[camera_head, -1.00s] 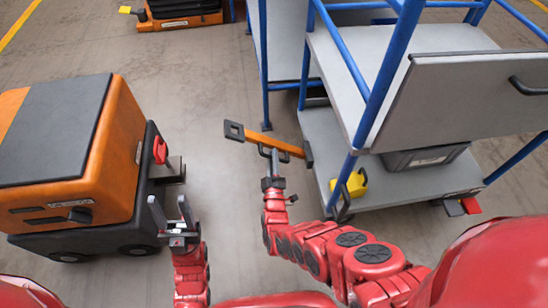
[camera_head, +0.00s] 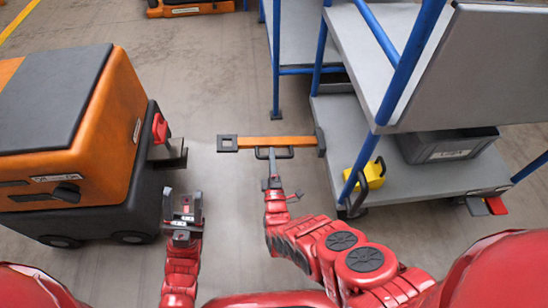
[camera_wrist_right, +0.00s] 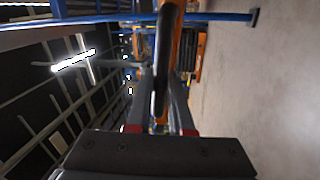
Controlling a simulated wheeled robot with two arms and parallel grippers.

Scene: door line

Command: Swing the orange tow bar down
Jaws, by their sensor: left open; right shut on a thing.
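The orange tow bar (camera_head: 290,141) reaches out sideways from the front edge of the blue and grey cart (camera_head: 470,182). Its dark square eye (camera_head: 227,143) is at the left end, toward the orange tug (camera_head: 105,125). My right gripper (camera_head: 273,157) is shut on the bar's dark handle, below the bar in the head view. The handle (camera_wrist_right: 164,60) stands between the fingers in the right wrist view, with orange of the bar behind it. My left gripper (camera_head: 183,203) is open and empty, beside the tug's near right side.
The tug has a grey hitch plate (camera_head: 172,155) and a red part (camera_head: 160,128) facing the cart. A yellow item (camera_head: 370,174) and a grey bin (camera_head: 445,145) sit on the cart's lower deck.

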